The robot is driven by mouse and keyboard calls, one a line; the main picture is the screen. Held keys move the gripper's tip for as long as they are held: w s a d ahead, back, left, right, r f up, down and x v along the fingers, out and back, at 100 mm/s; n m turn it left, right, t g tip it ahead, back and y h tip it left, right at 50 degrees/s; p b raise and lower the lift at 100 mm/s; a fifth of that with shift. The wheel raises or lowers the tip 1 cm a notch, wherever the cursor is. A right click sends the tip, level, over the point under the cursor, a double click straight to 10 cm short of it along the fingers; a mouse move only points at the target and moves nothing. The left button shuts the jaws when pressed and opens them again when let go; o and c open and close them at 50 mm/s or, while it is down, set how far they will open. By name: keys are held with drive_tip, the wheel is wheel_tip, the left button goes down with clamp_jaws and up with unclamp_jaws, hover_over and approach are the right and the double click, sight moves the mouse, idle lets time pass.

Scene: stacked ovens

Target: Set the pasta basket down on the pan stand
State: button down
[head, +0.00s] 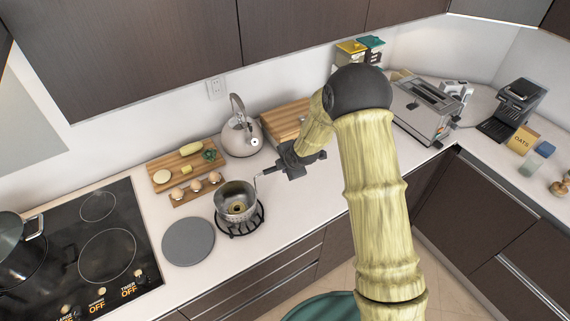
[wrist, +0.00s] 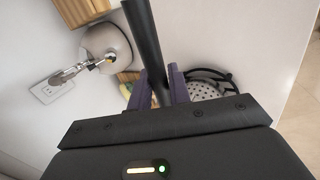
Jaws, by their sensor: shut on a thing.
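The pasta basket (head: 236,204) is a small silver metal basket, upright over the pan stand. Its perforated metal shows in the wrist view (wrist: 203,91). The black wire pan stand (head: 258,224) is on the counter, partly hidden by the basket; a dark curved part of it shows in the wrist view (wrist: 222,74). I cannot tell whether the basket touches the stand. My gripper (head: 266,171) is to the right of and behind the basket. Its purple fingers (wrist: 160,88) are shut on the basket's dark handle (wrist: 143,35).
A round grey mat (head: 188,241) lies left of the stand. Behind are an egg rack (head: 197,189), a board with food (head: 168,178) and a kettle (head: 240,138). A black hob (head: 105,255) is at left. The counter's front edge is close to the stand.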

drive_tip(key=c, duration=1.3)
unclamp_jaws()
drive_tip(key=shift+f, duration=0.1)
drive_tip(key=b+v, duration=0.2)
drive_tip(key=v, duration=1)
